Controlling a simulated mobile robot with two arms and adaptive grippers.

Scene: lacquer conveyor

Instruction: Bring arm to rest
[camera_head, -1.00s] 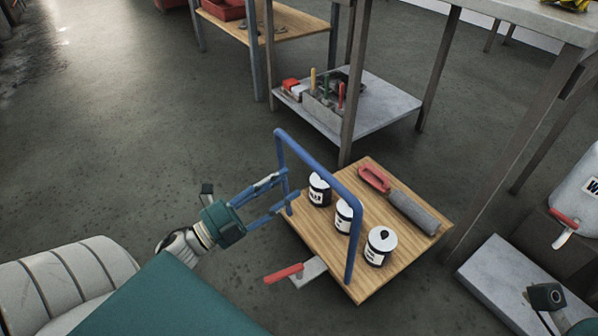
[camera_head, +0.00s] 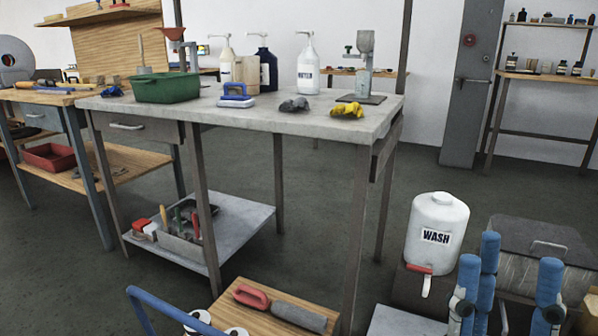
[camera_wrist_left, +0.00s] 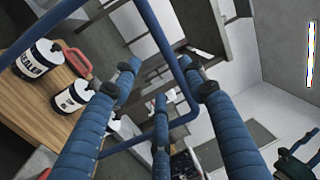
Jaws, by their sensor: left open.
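My right gripper (camera_head: 515,258) is at the lower right of the head view, its blue fingers pointing up and spread, with nothing between them. My left gripper (camera_wrist_left: 160,85) shows only in the left wrist view, its blue fingers apart. A blue bar handle (camera_wrist_left: 162,45) crosses the view close to these fingers; whether it touches them I cannot tell. The handle also shows at the bottom left of the head view (camera_head: 165,305). It stands at a wooden board (camera_wrist_left: 28,115) carrying white-and-black cans (camera_wrist_left: 40,58), one labelled SEALER.
A grey-topped workbench (camera_head: 300,118) holds a green bin (camera_head: 165,88), pump bottles and yellow gloves. A white WASH jug (camera_head: 437,225) stands just left of my right gripper. Open floor lies behind the jug.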

